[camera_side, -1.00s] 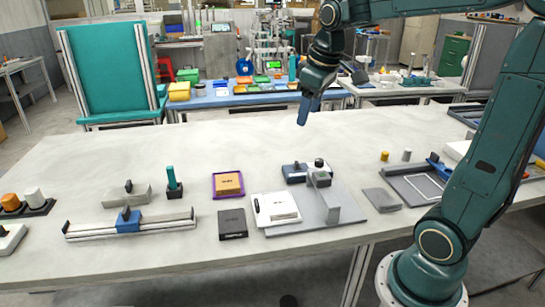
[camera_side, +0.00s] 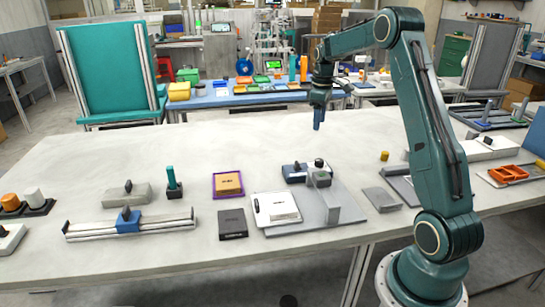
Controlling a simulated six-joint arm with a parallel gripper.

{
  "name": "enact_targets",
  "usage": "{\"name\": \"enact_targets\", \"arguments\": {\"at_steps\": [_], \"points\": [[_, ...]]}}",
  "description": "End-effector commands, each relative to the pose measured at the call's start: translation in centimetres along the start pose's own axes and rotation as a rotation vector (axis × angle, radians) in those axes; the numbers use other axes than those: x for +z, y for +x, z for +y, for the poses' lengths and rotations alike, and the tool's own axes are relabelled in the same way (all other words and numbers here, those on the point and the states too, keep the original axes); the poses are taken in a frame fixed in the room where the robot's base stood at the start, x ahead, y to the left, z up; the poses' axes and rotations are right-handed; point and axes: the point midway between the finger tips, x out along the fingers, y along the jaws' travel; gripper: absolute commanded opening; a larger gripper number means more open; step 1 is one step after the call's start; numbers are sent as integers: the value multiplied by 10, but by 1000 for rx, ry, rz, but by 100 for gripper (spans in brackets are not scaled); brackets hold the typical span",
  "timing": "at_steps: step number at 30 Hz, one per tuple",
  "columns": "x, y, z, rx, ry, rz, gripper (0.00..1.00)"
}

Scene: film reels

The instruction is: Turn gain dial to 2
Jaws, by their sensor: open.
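My gripper (camera_side: 319,122) hangs pointing down above the back part of the table, open and with nothing in it. It is above and behind a fixture with a grey upright bracket (camera_side: 321,182) on a grey plate. A small dark round knob (camera_side: 319,163) shows at the top of this bracket; it may be the gain dial, but no label or scale can be read. A dark and blue block (camera_side: 294,172) sits just left of the bracket. The gripper touches none of these.
A white device (camera_side: 275,208), a dark flat box (camera_side: 232,224) and a purple tray (camera_side: 228,185) with an orange-brown block lie left of the bracket. A rail with a blue slider (camera_side: 128,221) is farther left. The table's back middle is clear.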

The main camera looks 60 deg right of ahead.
Motion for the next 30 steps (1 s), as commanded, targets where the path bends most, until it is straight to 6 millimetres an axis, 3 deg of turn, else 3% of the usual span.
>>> {"name": "enact_targets", "arguments": {"at_steps": [6,20,30], "points": [[8,19,21,-18,-9,-14,52],[8,30,22,-19,-10,-15,52],[9,72,21,-21,-10,-17,52]]}}
